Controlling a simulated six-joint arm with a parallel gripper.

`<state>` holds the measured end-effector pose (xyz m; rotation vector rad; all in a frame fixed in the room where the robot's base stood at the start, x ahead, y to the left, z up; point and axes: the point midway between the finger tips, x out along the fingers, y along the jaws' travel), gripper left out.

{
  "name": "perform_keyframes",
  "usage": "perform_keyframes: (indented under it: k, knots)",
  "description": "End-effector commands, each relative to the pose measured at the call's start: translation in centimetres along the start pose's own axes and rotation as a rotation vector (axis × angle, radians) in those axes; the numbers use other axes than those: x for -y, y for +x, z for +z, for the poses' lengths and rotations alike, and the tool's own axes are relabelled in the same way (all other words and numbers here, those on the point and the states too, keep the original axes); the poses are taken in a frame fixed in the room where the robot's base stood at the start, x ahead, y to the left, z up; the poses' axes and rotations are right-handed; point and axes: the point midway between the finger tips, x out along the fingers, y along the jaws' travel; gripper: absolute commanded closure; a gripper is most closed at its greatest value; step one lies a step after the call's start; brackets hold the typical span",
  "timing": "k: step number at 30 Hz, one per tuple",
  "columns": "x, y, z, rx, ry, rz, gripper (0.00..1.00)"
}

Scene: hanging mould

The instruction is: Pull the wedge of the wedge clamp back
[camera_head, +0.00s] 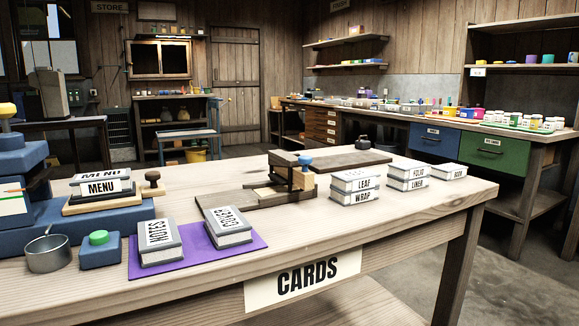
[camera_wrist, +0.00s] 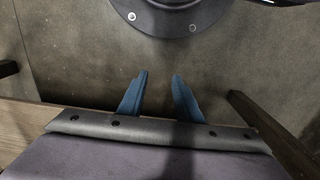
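A wooden clamp (camera_head: 270,199) stands near the middle of the table in the head view. It has a dark base, an upright frame and a blue knob (camera_head: 305,160) on its right side. A pale, thin wooden piece (camera_head: 264,192) lies low at its left; I cannot tell whether this is the wedge. My gripper (camera_wrist: 160,75) shows only in the wrist view, as two blue fingers standing apart with nothing between them.
Books stand in stacks (camera_head: 355,188) right of the clamp. Left are a purple mat (camera_head: 190,265) with two books, a metal pot (camera_head: 47,254) and a green-buttoned blue box (camera_head: 100,250). A dark board (camera_head: 345,161) lies behind the clamp.

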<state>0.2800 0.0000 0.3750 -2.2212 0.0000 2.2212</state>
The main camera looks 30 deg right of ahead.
Motion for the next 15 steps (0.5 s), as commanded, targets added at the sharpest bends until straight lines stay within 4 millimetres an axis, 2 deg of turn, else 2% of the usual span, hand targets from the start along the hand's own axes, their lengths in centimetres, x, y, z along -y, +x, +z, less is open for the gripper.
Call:
perform_keyframes:
  k: [10,11,12,15]
  knots:
    - [0.00,0.00,0.01,0.000,0.000,0.000,0.69]
    - [0.00,0.00,0.00,0.000,0.000,0.000,0.66]
    - [0.00,-0.02,0.00,0.000,0.000,0.000,0.58]
    - [-0.06,-0.44,0.00,0.000,0.003,0.000,0.58]
